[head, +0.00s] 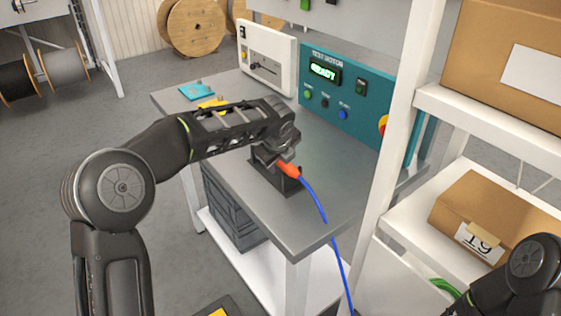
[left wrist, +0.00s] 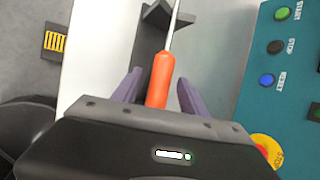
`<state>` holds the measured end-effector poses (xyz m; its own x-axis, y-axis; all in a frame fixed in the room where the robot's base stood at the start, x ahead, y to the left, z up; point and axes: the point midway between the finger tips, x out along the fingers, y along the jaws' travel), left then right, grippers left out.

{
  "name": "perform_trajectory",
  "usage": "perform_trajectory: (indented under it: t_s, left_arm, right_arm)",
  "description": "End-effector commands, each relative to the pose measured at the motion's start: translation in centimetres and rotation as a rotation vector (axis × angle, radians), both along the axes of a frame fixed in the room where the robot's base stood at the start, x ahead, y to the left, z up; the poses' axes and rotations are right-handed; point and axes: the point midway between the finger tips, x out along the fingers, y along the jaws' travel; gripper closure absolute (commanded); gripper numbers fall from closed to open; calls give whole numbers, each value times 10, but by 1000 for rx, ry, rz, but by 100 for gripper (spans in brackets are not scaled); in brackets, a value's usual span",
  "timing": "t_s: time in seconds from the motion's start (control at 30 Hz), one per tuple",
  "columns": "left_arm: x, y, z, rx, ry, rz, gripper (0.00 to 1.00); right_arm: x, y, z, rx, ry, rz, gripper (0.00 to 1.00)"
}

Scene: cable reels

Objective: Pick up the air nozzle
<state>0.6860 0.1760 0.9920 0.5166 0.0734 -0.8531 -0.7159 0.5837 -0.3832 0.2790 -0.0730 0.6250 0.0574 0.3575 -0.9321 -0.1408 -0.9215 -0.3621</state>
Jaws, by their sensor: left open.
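The air nozzle (head: 289,169) has an orange body and a blue hose that runs down off the front edge of the table. It rests at a dark holder (head: 272,179) on the grey table. In the left wrist view the orange nozzle (left wrist: 160,78) lies between the two fingers, with its thin metal tube pointing away over the dark holder (left wrist: 150,45). My left gripper (left wrist: 158,88) is open around the nozzle; I cannot tell whether a finger touches it. In the head view my left gripper (head: 272,156) partly hides the nozzle and holder. My right gripper is out of view.
A teal panel (head: 345,100) with a green READY display and buttons stands at the table's back. A white shelf (head: 480,120) with cardboard boxes is at the right. A blue item (head: 197,91) lies on the table's far left. The table (head: 325,180) is clear right of the holder.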

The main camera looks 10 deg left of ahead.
Motion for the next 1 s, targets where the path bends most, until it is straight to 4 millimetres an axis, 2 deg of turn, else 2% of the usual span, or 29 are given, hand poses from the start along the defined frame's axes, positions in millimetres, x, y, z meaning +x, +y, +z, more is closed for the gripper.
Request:
perform_trajectory:
  t_s: [0.33,0.9,1.0]
  left_arm:
    - [0,0,0,0,0,0,49]
    - [0,0,0,0,0,0,96]
    - [0,0,0,0,0,0,100]
  right_arm:
    - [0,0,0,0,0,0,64]
    - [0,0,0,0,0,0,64]
    - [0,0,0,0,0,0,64]
